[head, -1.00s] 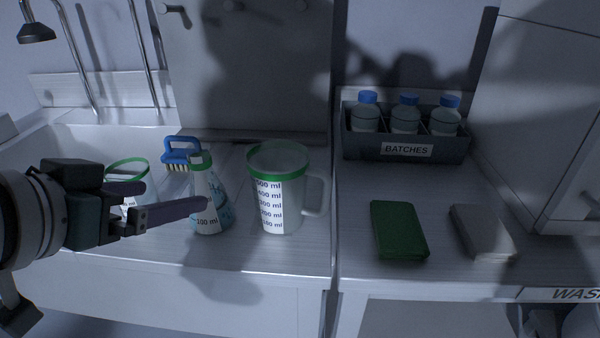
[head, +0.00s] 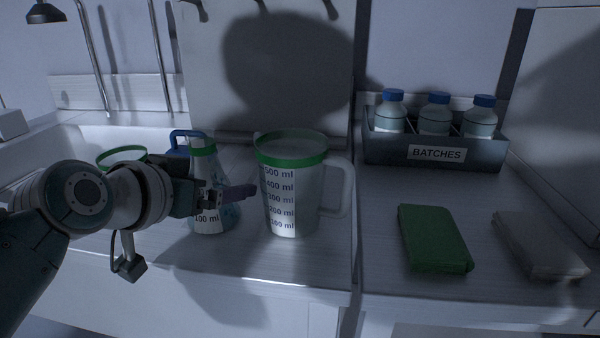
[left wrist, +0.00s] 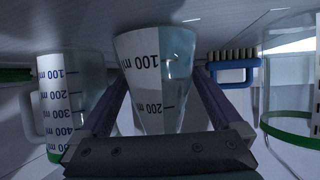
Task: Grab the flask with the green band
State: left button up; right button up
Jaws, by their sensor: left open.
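The flask with the green band (head: 205,160) is a conical glass with a white scale, upright on the counter beside the measuring jug. My left gripper (head: 222,194) is open around it, with one finger crossing in front of the flask in the head view. In the left wrist view the flask (left wrist: 158,75) stands between the two spread fingers (left wrist: 160,112). I cannot tell whether either finger touches the glass. My right gripper is in neither view.
A green-rimmed measuring jug (head: 290,190) stands close right of the flask. A green-rimmed beaker (head: 122,155) is to the left. A blue brush (head: 180,143) lies behind. The BATCHES rack (head: 436,152), a green pad (head: 433,238) and a grey pad (head: 540,245) are further right.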

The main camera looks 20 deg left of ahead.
pick_arm(q)
jog(key=shift+w+f, duration=0.35)
jog(key=shift+w, duration=0.3)
jog(key=shift+c, duration=0.3)
jog(key=c, duration=1.5)
jog(key=shift+r, duration=0.15)
